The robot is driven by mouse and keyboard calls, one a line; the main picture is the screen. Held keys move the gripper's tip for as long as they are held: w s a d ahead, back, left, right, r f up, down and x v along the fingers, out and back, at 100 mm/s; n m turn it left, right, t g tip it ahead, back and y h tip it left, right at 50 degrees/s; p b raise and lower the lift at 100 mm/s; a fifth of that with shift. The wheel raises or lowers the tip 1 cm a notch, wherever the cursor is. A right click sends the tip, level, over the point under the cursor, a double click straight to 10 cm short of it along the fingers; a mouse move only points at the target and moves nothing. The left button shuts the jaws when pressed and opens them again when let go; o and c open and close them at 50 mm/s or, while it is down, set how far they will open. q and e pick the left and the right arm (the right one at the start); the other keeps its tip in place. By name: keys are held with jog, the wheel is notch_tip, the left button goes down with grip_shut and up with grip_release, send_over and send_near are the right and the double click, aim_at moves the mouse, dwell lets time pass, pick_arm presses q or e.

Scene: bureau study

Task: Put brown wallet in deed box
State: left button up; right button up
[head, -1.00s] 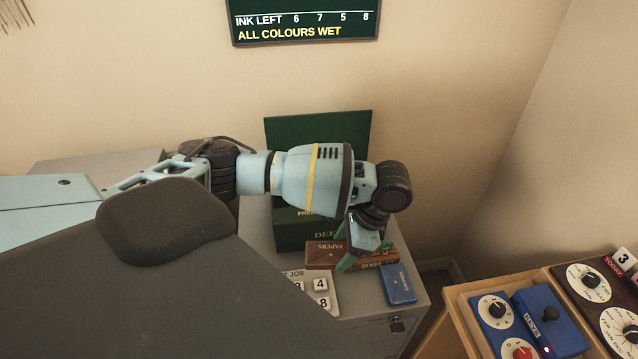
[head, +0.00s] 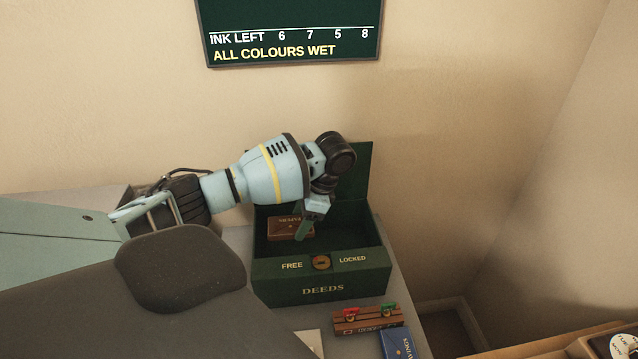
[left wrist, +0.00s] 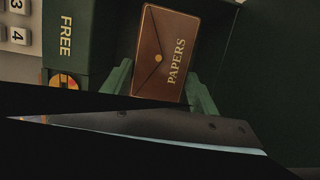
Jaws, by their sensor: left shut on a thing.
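The brown wallet (head: 284,229), marked PAPERS, is in my left gripper (head: 302,226), inside the outline of the open deed box (head: 322,291). I cannot tell whether it touches the box floor. In the left wrist view the wallet (left wrist: 165,52) lies between the green fingertips (left wrist: 160,88), its flap and gold stud showing. The green deed box reads DEEDS on its front, with FREE and LOCKED beside a round brass dial (head: 321,262). Its lid (head: 356,172) stands raised at the back, partly hidden by my left arm. My right gripper is not in view.
A brown rack (head: 367,320) with a red and a green item stands in front of the box, with a blue booklet (head: 396,343) beside it. A dark sign (head: 290,30) hangs on the wall. A wooden-edged unit is at lower right.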

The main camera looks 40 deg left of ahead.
pick_arm(q)
jog(key=shift+s+d+f, duration=0.1)
jog(key=shift+f, duration=0.3)
notch_tip(320, 180, down, 4)
jog(key=shift+r+b, duration=0.1)
jog(key=shift+b, duration=0.25)
jog(key=shift+f, duration=0.45)
notch_tip(320, 180, down, 4)
jog(key=shift+r+b, duration=0.15)
jog(key=shift+b, duration=0.2)
jog(key=shift+f, duration=0.3)
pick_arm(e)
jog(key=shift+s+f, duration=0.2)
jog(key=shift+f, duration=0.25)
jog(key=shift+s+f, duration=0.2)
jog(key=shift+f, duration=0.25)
pick_arm(q)
jog(key=shift+f, duration=0.15)
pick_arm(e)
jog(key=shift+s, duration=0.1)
pick_arm(q)
jog(key=o, duration=1)
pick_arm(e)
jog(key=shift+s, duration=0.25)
